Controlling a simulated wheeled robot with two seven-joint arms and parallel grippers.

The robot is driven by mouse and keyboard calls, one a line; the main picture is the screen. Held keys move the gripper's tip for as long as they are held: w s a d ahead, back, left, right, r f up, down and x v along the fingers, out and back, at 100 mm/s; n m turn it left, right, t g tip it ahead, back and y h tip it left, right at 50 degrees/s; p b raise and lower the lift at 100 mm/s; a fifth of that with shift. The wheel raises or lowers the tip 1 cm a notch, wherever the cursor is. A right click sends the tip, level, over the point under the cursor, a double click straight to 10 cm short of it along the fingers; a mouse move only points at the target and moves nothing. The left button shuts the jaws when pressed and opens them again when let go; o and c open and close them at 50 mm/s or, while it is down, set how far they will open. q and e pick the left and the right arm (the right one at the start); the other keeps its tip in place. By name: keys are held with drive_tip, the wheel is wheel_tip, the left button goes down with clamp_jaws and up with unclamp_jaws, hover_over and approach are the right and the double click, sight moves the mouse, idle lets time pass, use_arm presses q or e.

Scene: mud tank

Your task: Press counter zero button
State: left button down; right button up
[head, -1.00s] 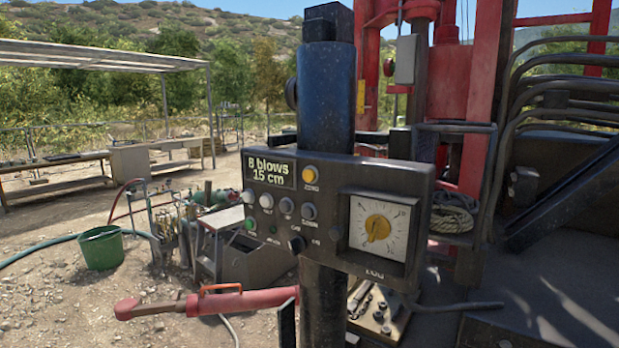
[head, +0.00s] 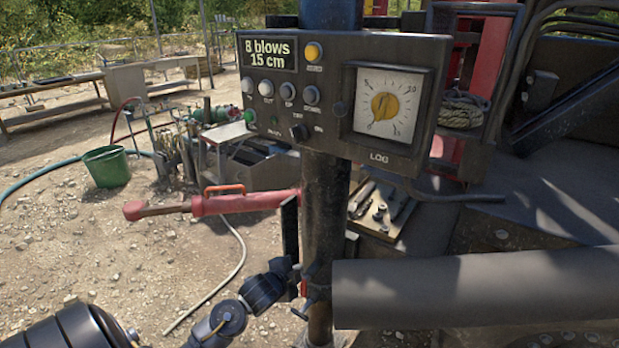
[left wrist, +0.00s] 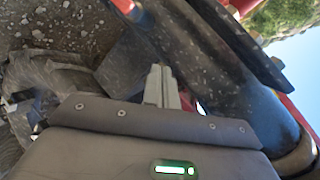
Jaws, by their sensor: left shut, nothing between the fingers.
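The dark control panel (head: 345,140) is fixed to an upright post. Its display (head: 267,54) reads "8 blows 15 cm". The yellow round button (head: 314,52) right of the display, labelled ZERO, is the counter zero button; nothing covers it. My left arm comes in from the lower left, and its dark end is beside the post, well below the panel; the fingers are hard to make out there. In the left wrist view my left gripper (left wrist: 160,72) is shut and empty, with a dark post close by. The button cannot be made out there. My right gripper is out of view.
Several white and grey buttons (head: 288,90), a green one (head: 249,117), a black knob (head: 299,132) and a dial (head: 386,106) share the panel. A red tool (head: 215,204) and a large grey cylinder (head: 480,288) lie below it. A green bucket (head: 106,167) stands left.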

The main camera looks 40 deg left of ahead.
use_arm(q)
wheel_tip(320, 180, up, 19)
drive_tip(key=m+t+b, duration=0.2)
drive_tip(key=m+t, duration=0.2)
drive_tip(key=m+t+h, duration=0.9)
drive_tip(key=m+h, duration=0.1)
drive_tip(key=m, duration=1.1)
approach(312, 53)
drive_tip(key=s+d+r, duration=0.2)
drive_tip(key=s+r, duration=0.4)
drive_tip(key=shift+s+a+f, duration=0.1)
drive_tip(key=shift+f, duration=0.1)
drive_tip(key=w+p, duration=0.1)
drive_tip(key=w, duration=0.8)
drive_tip(key=shift+a, duration=0.1)
